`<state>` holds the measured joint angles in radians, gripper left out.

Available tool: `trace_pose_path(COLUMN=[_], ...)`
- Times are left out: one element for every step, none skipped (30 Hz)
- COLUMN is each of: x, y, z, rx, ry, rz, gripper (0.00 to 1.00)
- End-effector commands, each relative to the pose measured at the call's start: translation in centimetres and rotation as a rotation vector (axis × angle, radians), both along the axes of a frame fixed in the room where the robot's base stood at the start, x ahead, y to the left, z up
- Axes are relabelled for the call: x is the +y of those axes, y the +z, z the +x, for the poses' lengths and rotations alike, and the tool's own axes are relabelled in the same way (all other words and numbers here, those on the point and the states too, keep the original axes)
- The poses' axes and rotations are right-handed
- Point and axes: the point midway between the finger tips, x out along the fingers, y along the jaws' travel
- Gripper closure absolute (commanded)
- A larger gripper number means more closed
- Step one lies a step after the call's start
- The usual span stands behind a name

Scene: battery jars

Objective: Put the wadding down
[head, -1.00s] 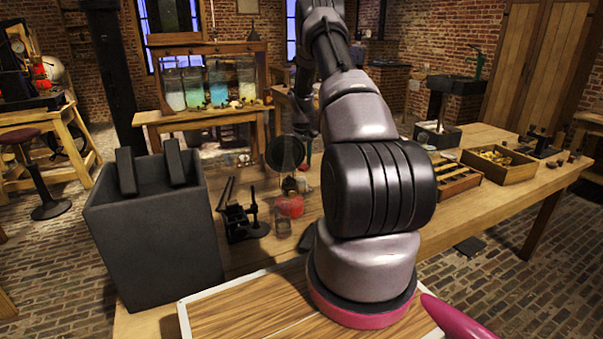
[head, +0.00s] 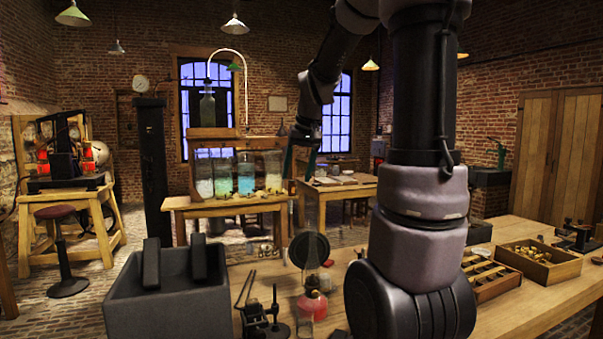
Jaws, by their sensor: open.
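My gripper (head: 300,168) hangs at the end of my raised arm, fingers pointing down. Its fingers are apart, and I see nothing clearly held between them. In the picture it lies just right of the row of glass battery jars (head: 245,174), which hold clear to blue liquid on a wooden stand. I cannot make out the wadding in the view. It may be hidden or too small to tell.
A grey open box (head: 160,308) stands at the front left. A red-based glass lamp (head: 313,300) and a black clamp device (head: 262,318) stand on the near bench. Wooden trays (head: 538,262) are at right. A table with papers (head: 340,184) stands behind.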

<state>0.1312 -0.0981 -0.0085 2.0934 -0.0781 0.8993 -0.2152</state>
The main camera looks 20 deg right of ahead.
Motion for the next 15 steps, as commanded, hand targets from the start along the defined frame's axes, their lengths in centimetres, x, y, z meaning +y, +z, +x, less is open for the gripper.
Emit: trace_pose_path(x=[1.2,1.8,2.6,3.1,3.7,4.4,4.8,5.2,5.7,6.0,6.3,6.7,6.9,7.0,7.2], y=[1.4,1.9,2.6,2.9,3.3,3.6,3.7,3.8,3.8,3.8,3.8,3.6,3.6,3.4,3.3], z=[-2.4,-3.7,-5.5,-6.8,-8.1,-9.8,-11.1,-12.3,-13.8,-14.8,-15.7,-16.8,-17.5,-18.1,-18.7], rx=[-0.032,-0.046,-0.065,-0.079,-0.092,-0.110,-0.123,-0.135,-0.148,-0.159,-0.169,-0.179,-0.186,-0.191,-0.198], ry=[-0.005,-0.011,-0.018,-0.025,-0.029,-0.036,-0.041,-0.045,-0.050,-0.054,-0.058,-0.062,-0.063,-0.067,-0.069], rz=[0.013,0.021,0.034,0.044,0.055,0.069,0.078,0.088,0.102,0.112,0.121,0.132,0.140,0.146,0.153], gripper=[0.37,0.37,0.37,0.37,0.37,0.37,0.37,0.37,0.37,0.37,0.37,0.37,0.37,0.37,0.37])
